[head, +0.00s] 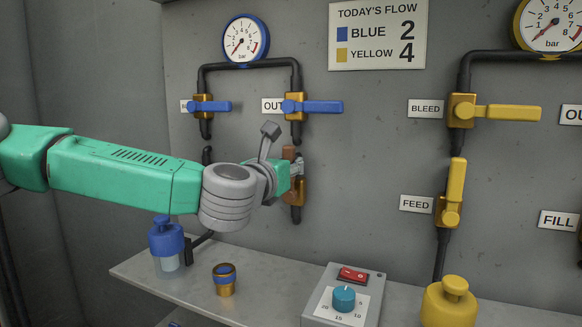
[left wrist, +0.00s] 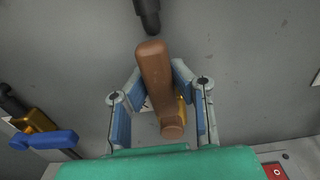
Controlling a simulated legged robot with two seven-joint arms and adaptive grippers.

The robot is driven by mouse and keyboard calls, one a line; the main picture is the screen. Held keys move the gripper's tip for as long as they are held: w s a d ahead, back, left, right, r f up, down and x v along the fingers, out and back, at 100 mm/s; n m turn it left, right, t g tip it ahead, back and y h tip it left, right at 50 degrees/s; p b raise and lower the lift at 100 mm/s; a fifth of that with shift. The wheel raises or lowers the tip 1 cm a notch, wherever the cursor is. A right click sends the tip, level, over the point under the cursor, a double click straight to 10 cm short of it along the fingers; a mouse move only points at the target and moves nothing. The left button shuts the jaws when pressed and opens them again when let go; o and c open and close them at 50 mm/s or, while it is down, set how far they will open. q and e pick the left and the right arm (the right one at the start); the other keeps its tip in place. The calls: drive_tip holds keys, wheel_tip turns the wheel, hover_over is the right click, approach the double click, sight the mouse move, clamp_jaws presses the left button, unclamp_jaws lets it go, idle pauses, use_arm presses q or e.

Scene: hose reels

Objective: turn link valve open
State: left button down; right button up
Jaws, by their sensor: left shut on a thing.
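The link valve has a brown handle (head: 288,153) and a brass body (head: 298,190) on the grey wall, below the blue OUT valve. Its label is hidden. In the left wrist view the brown handle (left wrist: 155,75) lies between the two fingers, close to lengthwise in the picture and slightly tilted. My left gripper (head: 297,167) is at this handle and shut on it. In the left wrist view the left gripper (left wrist: 160,92) has a finger on each side of the handle. My right gripper is in neither view.
Blue valve levers (head: 315,106) lie sideways above my left gripper. Another blue lever (left wrist: 45,139) is left of it in the left wrist view. Yellow BLEED (head: 505,113) and FEED (head: 455,185) levers are to the right. A shelf (head: 262,300) below holds a control box (head: 317,305).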

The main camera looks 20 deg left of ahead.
use_arm(q)
drive_tip(key=shift+d+f, duration=0.1)
drive_tip(key=shift+f, duration=0.35)
drive_tip(key=c, duration=1.4)
unclamp_jaws()
drive_tip(key=shift+s, duration=0.1)
drive_tip(key=shift+o, duration=0.2)
drive_tip(key=shift+r, duration=0.2)
drive_tip(key=shift+a, duration=0.2)
drive_tip(key=shift+r, duration=0.1)
drive_tip(key=s, duration=1.2)
drive_tip(key=shift+a, duration=0.25)
